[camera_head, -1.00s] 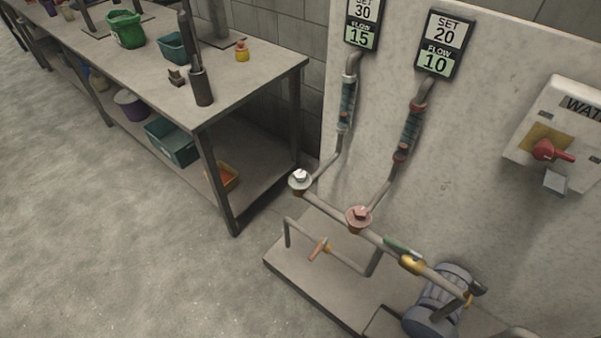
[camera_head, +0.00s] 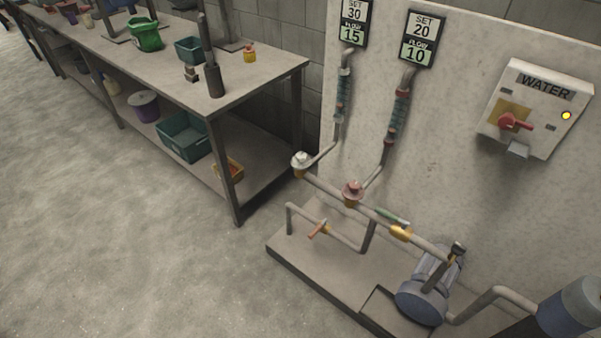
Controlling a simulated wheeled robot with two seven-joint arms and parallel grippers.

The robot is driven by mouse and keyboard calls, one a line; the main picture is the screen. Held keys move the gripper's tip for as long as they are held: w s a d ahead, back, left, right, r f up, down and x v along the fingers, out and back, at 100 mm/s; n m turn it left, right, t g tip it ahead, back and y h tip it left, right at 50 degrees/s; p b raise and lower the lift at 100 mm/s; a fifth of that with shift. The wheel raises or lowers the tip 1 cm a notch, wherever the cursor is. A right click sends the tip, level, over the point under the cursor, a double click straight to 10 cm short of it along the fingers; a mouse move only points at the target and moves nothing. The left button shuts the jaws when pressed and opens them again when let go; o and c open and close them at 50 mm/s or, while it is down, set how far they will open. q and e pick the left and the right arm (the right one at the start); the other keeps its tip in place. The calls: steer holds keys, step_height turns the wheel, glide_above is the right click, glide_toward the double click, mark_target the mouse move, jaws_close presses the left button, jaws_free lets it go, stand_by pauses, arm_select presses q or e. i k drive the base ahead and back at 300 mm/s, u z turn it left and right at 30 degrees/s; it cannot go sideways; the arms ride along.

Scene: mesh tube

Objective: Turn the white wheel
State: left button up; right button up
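The white wheel (camera_head: 301,159) sits on top of a valve at the left end of the pipe rig. A pipe rises from it to a mesh-wrapped tube (camera_head: 343,94) below a sign (camera_head: 354,22) reading SET 30 and 15. The red wheel (camera_head: 352,189) is to its right, under the other tube (camera_head: 398,116) and a sign (camera_head: 422,40) reading SET 20 and 10. Neither of my grippers is in view, and nothing touches the white wheel.
A workbench (camera_head: 262,82) with bins stands left of the rig, its near corner close to the white wheel. A low plinth (camera_head: 300,262) carries pipes and a blue pump (camera_head: 424,296). A WATER box (camera_head: 535,105) with a red switch hangs at right. The floor (camera_head: 130,250) at left is clear.

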mark_target(300, 162)
steer(key=u, duration=0.15)
steer(key=i, duration=1.1)
steer(key=z, duration=0.8)
